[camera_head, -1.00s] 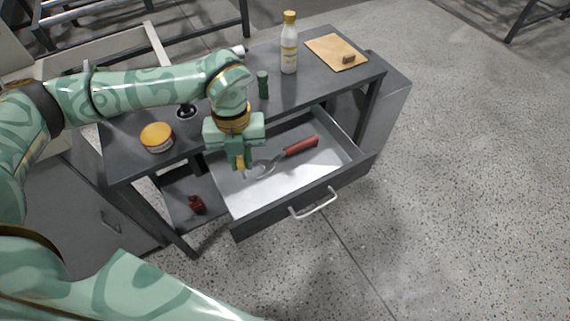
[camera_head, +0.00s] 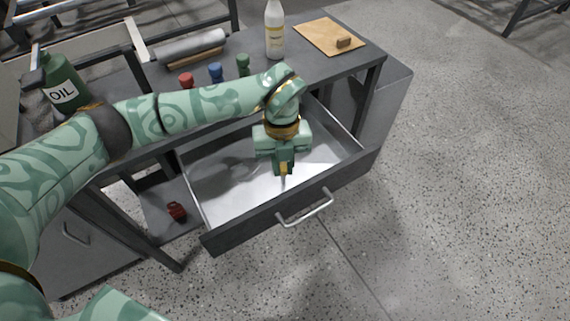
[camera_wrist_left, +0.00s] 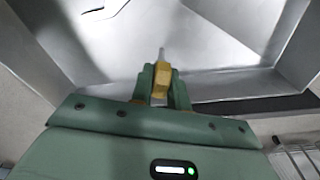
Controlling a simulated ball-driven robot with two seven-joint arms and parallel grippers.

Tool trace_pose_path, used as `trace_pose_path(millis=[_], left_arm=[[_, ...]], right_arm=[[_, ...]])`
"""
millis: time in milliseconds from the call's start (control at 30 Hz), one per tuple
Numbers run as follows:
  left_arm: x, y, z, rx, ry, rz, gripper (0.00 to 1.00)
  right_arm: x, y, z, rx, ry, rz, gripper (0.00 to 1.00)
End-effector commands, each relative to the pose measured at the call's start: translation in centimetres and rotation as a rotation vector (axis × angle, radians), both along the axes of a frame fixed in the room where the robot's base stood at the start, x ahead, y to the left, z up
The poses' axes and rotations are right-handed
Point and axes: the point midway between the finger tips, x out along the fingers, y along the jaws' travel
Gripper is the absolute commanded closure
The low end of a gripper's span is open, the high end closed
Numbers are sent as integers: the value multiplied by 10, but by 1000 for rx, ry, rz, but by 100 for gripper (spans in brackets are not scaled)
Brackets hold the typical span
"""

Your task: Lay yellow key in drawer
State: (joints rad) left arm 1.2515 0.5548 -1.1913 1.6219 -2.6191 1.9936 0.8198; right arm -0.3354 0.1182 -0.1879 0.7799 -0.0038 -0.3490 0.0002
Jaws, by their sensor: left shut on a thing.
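The yellow key (camera_head: 284,169) is held by my left gripper (camera_head: 284,166), which points down over the open drawer. The key also shows in the left wrist view (camera_wrist_left: 161,82), clamped between the two green fingers with a thin grey tip sticking out beyond them. The drawer (camera_head: 330,185) is pulled out, with a dark front, a silver handle and a pale inside. The gripper is over its inside, towards the front; its exact height above the floor of the drawer is hard to tell. My right gripper is out of view.
A red item (camera_head: 177,211) lies on the lower shelf. The drawer's left part is bare.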

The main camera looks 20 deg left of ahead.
Motion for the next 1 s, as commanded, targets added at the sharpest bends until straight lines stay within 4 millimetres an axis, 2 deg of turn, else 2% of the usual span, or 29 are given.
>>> trace_pose_path(millis=[333, 367, 433, 767, 900, 1000], left_arm=[[0, 0, -1, 1, -3, 0, 100], [0, 0, -1, 0, -4, 0, 80], [0, 0, -1, 0, -4, 0, 61], [0, 0, 2, 0, -4, -1, 61], [3, 2, 26, 1, -12, 0, 61], [6, 3, 52, 1, -14, 0, 61]], right_arm=[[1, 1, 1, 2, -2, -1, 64], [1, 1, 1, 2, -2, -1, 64], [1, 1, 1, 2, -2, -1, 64], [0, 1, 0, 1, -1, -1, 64], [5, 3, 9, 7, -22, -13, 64], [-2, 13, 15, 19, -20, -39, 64]])
